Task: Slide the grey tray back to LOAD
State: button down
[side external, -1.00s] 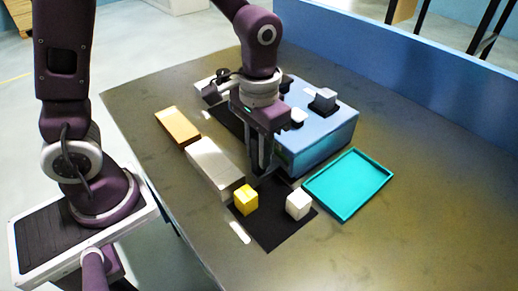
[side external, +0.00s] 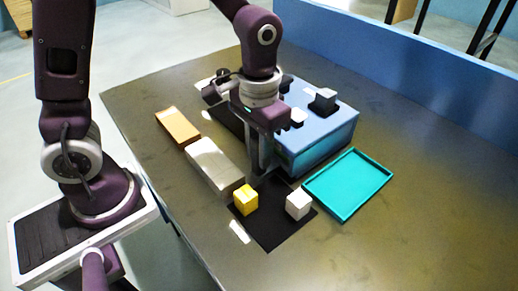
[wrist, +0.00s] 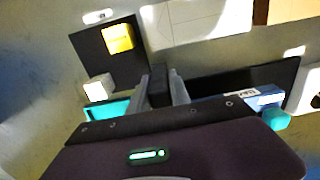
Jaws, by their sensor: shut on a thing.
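My gripper (wrist: 161,90) points down in the middle of the table, between the pale grey block and the blue box. It is shut on a dark upright piece (wrist: 158,78), seen between the fingers in the wrist view. What that piece is joined to is hidden behind my gripper. I cannot pick out a grey tray with certainty. A flat dark square (side external: 272,234) lies in front of my gripper, with a yellow cube (side external: 246,199) and a white cube (side external: 299,203) on it. A second dark area (side external: 228,117) shows behind my gripper. No LOAD lettering is readable.
The pale grey block (side external: 214,164) and an orange-tan block (side external: 178,126) stand to the left. The blue box (side external: 322,142) with dark knobs is close on the right. The table's right front is clear.

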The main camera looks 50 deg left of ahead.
jog(key=a, duration=2.3)
jog(key=shift+a, duration=0.25)
jog(key=c, duration=1.4)
grip_release()
jog(key=shift+a, duration=0.15)
jog(key=shift+c, duration=0.2)
jog(key=shift+o, duration=1.2)
notch_tip(320, 180, up, 7)
jog(key=shift+d+r, duration=0.1)
jog(key=shift+d, duration=0.1)
